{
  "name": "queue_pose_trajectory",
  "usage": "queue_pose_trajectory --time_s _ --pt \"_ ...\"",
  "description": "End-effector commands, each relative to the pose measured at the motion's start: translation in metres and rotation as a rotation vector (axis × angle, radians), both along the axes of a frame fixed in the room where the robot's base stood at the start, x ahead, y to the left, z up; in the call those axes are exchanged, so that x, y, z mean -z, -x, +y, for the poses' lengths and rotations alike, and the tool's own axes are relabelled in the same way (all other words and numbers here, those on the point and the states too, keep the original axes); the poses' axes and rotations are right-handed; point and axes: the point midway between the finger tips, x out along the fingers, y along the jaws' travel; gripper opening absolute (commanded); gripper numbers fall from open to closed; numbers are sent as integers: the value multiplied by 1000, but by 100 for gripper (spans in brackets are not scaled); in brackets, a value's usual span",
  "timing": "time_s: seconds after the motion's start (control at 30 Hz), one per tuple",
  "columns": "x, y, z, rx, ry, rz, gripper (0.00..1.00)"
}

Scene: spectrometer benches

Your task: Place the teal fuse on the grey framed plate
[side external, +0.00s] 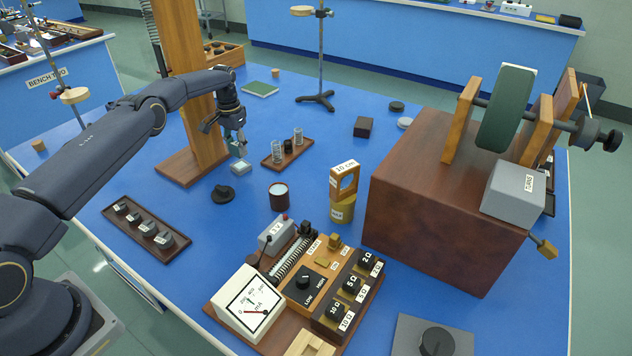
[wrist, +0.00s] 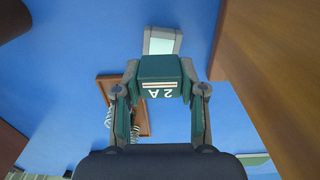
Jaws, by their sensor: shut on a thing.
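The teal fuse (wrist: 160,77), a block marked "2 A" with pale stripes, sits between the fingers of my gripper (wrist: 160,85) in the wrist view. My gripper is shut on it. In the side view my gripper (side external: 237,143) points down with the fuse low between its fingers; the fuse is small and partly covered there. The grey framed plate (wrist: 163,34) has a pale face and shows just past the fuse in the wrist view, partly hidden by it. In the side view the plate (side external: 240,167) lies on the blue bench just below the gripper. I cannot tell whether the fuse touches it.
A tall wooden post (side external: 197,110) stands close left of my gripper. A brown tray (side external: 270,161) with clear coils is to the right. A black knob (side external: 222,193) lies nearer the front. A meter (side external: 250,302) and resistor board stand in front; a large brown box (side external: 440,215) is at right.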

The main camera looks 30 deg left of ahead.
Motion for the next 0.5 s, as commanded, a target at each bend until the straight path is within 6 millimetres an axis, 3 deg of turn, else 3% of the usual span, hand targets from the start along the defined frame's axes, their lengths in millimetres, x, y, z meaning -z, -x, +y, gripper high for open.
queue_pose_trajectory --time_s 0.27,0.4,0.5 --pt "10 -4 1 0 0 -1 9" --pt "33 -2 0 0 0 1 9" --pt "37 -2 0 0 -1 -1 9"
